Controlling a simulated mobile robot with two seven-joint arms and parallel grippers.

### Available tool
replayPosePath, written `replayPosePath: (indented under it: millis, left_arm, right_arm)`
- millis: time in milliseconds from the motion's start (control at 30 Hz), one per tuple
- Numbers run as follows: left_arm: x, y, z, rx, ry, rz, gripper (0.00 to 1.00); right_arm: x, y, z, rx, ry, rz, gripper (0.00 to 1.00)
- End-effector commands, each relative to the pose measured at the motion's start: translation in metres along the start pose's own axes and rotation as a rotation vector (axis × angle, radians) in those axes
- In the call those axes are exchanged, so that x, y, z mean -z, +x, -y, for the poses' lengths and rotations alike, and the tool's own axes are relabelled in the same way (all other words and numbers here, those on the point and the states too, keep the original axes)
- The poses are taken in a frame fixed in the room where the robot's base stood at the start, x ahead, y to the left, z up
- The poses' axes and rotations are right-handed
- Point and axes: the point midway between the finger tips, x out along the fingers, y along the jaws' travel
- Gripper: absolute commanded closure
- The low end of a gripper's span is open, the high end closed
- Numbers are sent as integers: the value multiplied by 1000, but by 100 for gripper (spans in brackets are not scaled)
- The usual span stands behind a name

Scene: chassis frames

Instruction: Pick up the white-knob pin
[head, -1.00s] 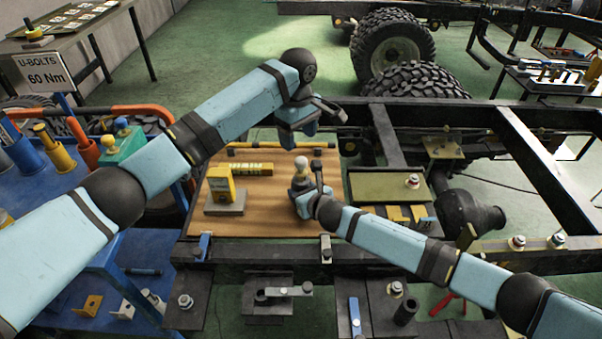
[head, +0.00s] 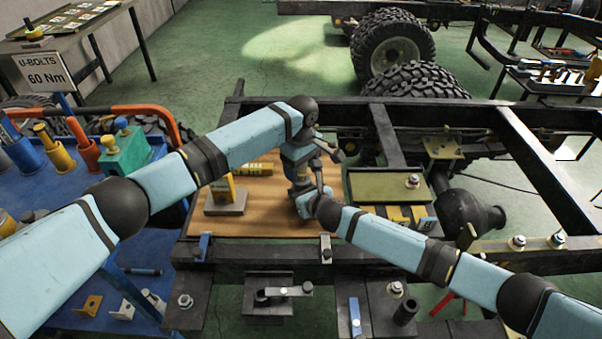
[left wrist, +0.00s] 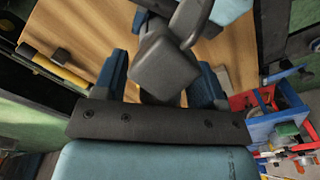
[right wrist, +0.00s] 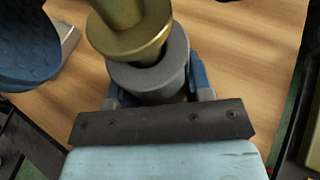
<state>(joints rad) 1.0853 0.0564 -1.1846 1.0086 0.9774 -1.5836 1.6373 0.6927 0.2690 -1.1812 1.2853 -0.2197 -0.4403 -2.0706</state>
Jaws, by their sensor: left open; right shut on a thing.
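My right gripper (head: 305,203) is low over the wooden board. In the right wrist view its fingers are shut around a dark grey round sleeve (right wrist: 150,78), with a brass flanged shaft (right wrist: 130,30) standing in it. The shaft's top is out of that view; the white knob is hidden from the head camera behind my left gripper (head: 299,180). My left gripper is open, directly above and close to the right one.
The wooden board (head: 262,222) carries a yellow block on a grey base (head: 228,205) on the left. Dark chassis rails (head: 290,253) surround it. A green knob block (head: 122,152) and coloured cups stand on the blue cart at left. An olive tray (head: 385,188) lies at right.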

Motion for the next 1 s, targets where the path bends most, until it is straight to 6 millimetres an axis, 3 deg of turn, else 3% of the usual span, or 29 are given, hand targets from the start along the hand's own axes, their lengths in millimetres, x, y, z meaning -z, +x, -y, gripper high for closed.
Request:
replayPosePath:
  millis: [67,300,333,667,1000]
  left_arm:
    - [0,0,0,0,0,0,37]
    - [0,0,0,0,0,0,93]
    - [0,0,0,0,0,0,95]
    - [0,-11,0,-2,0,1,95]
    - [0,-76,0,-3,1,0,95]
  right_arm:
    - [0,0,0,0,0,0,80]
    - [0,0,0,0,0,0,80]
    - [0,0,0,0,0,0,80]
    - [0,0,0,0,0,0,80]
    - [1,0,0,0,0,-1,80]
